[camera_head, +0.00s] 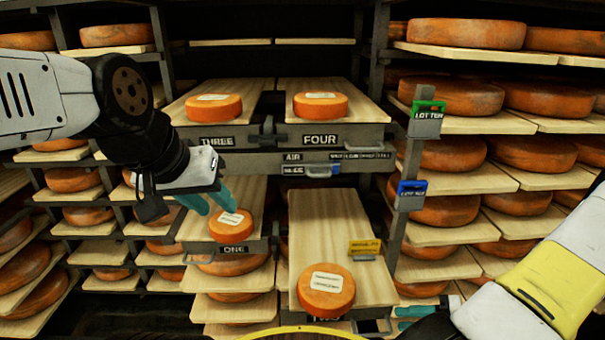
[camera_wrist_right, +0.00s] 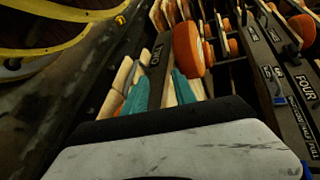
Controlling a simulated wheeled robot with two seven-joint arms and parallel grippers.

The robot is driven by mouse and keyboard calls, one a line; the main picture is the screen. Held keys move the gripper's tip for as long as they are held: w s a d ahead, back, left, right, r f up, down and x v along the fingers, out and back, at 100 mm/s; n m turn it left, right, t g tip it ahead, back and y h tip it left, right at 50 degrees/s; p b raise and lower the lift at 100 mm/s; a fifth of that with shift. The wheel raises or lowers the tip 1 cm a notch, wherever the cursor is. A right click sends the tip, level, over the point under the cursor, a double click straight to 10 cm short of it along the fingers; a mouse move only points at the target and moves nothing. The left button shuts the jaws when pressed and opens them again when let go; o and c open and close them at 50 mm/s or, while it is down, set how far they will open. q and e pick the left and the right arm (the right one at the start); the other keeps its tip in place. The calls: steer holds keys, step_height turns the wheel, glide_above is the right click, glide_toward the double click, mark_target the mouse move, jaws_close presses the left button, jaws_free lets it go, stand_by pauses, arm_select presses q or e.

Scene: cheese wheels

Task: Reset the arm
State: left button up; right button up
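My left gripper (camera_head: 207,201) reaches in from the left with its teal fingers apart. It is just behind and left of the small orange cheese wheel (camera_head: 231,226) on the board marked ONE; whether it touches the wheel I cannot tell. My right gripper (camera_head: 409,317) is low at the right, beside the board marked TWO, partly hidden by its own arm. In the right wrist view its teal fingers (camera_wrist_right: 160,91) stand apart, with nothing held between them. A labelled wheel (camera_head: 326,291) lies at the front of board TWO (camera_head: 330,225).
Labelled wheels sit on board THREE (camera_head: 213,107) and board FOUR (camera_head: 320,105) above. Racks of large wheels (camera_head: 466,33) stand on both sides. A post with a green tag (camera_head: 427,118) and a blue tag (camera_head: 411,194) rises right of the boards.

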steer(key=w+a+r+n+g+h, duration=0.1)
steer(key=a+r+n+g+h, duration=0.2)
steer(key=r, duration=0.7)
steer(key=w+a+r+n+g+h, duration=0.2)
steer(key=a+r+h, duration=0.15)
steer(key=r, duration=0.75)
steer(key=s+a+r+t+h, duration=0.2)
steer(key=a+r+t, duration=0.1)
steer(key=r, duration=0.5)
steer(key=s+a+r+n+t+h, duration=0.1)
steer(key=s+a+r+t+h, duration=0.1)
steer(key=r, duration=0.5)
steer(key=shift+s+a+r+t, duration=0.4)
steer(key=shift+s+a+t, duration=0.1)
steer(key=shift+s+t, duration=0.2)
